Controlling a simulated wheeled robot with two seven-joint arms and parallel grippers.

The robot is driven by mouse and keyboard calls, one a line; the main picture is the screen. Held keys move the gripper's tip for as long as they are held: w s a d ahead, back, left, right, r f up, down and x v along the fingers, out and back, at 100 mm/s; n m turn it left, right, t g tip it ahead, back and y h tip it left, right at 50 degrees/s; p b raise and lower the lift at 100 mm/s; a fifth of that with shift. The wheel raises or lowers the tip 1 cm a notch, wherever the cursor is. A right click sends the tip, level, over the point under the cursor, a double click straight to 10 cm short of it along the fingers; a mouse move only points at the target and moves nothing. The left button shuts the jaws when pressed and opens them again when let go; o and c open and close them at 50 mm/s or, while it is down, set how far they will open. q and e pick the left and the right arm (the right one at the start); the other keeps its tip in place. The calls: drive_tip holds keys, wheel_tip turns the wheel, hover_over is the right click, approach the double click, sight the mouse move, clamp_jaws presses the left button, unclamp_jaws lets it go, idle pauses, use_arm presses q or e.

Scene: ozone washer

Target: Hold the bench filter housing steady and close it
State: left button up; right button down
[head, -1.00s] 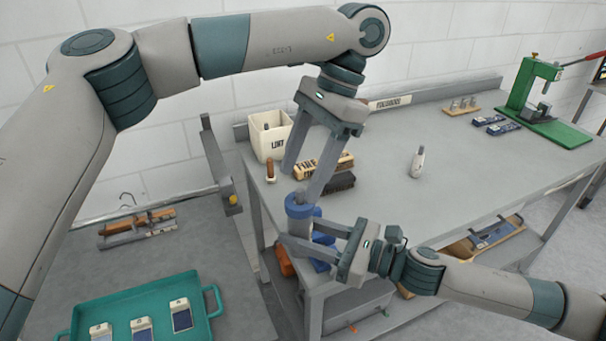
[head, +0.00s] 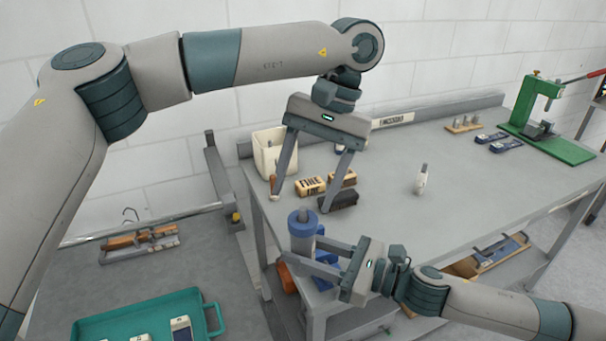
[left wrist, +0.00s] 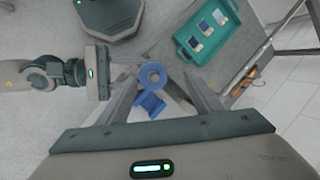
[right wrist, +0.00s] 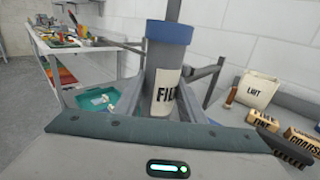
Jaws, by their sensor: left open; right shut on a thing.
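My right gripper (head: 304,252) is shut on the body below the cap. My left gripper (head: 300,204) is open above the cap, fingers spread wide and holding nothing. In the left wrist view the cap (left wrist: 152,75) appears between its fingers.
A blue part (head: 325,270) sits beside the housing. Behind are a white bin (head: 273,153), two tan boxes (head: 311,186) and a dark brush (head: 338,200). A teal tray (head: 140,318) lies front left. A green press (head: 545,125) stands far right. The bench middle is mostly clear.

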use_arm(q)
drive_tip(key=n, duration=0.6)
drive_tip(key=shift+r+h, duration=0.1)
drive_tip(key=shift+h, duration=0.2)
drive_tip(key=n, duration=0.5)
drive_tip(key=shift+a+r+n, duration=0.1)
drive_tip(key=shift+r+n, duration=0.1)
drive_tip(key=shift+n, duration=0.2)
drive_tip(key=n, duration=0.5)
drive_tip(key=shift+r+n+t+h, duration=0.15)
drive_tip(key=shift+n+t+h, duration=0.15)
drive_tip(key=shift+n+h, duration=0.1)
drive_tip(key=n, duration=0.4)
drive_tip(key=shift+r, duration=0.1)
drive_tip(key=n, duration=0.4)
drive_tip(key=shift+r+n+h, duration=0.15)
drive_tip(key=shift+n+h, duration=0.25)
drive_tip(key=n, duration=0.5)
drive_tip(key=shift+a+r+n+t, duration=0.1)
drive_tip(key=shift+r+n+t, duration=0.1)
drive_tip(key=shift+n+t, duration=0.15)
drive_tip(key=n, duration=0.6)
drive_tip(key=shift+s+r+h, duration=0.15)
drive_tip(key=shift+r+h, duration=0.05)
drive_tip(key=shift+h, duration=0.2)
drive_tip(key=n, duration=0.5)
drive_tip(key=shift+s+r, duration=0.1)
drive_tip(key=shift+r, duration=0.1)
